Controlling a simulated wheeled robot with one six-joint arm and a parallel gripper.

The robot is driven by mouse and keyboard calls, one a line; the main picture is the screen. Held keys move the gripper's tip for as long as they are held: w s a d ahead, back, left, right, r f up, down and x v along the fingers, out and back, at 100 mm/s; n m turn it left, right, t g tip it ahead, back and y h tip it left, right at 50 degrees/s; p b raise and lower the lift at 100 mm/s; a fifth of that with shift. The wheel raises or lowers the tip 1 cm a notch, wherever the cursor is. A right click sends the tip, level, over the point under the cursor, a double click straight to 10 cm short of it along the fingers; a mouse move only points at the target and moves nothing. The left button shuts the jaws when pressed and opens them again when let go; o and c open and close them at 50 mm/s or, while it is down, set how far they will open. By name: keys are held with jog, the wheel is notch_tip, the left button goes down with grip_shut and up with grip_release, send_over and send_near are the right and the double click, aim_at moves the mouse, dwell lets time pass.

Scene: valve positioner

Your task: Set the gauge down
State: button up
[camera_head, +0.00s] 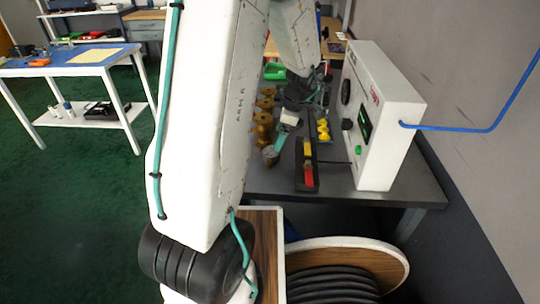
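My arm covers much of the middle of the head camera view. My gripper (284,128) is low over the dark grey bench (262,184), left of the white instrument box. It is small and partly hidden, so I cannot tell whether its fingers are open or shut. A small grey-brown round piece (270,156) is just below it, at the bench's left edge. I cannot tell whether this is the gauge, or whether it is held or resting on the bench. No other gauge can be made out for sure.
The white instrument box (376,150) with a blue cable stands on the bench's right. Brass fittings (263,119) line the left, yellow pieces (323,130) the middle. Bare bench shows at front.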

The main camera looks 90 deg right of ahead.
aim_at(271, 153)
jog(key=x, duration=0.7)
jog(key=shift+w+a+f, duration=0.1)
jog(key=shift+w+f, duration=0.2)
jog(key=shift+w, duration=0.05)
jog(key=c, duration=0.8)
notch_tip(271, 153, up, 18)
jog(key=shift+r, duration=0.1)
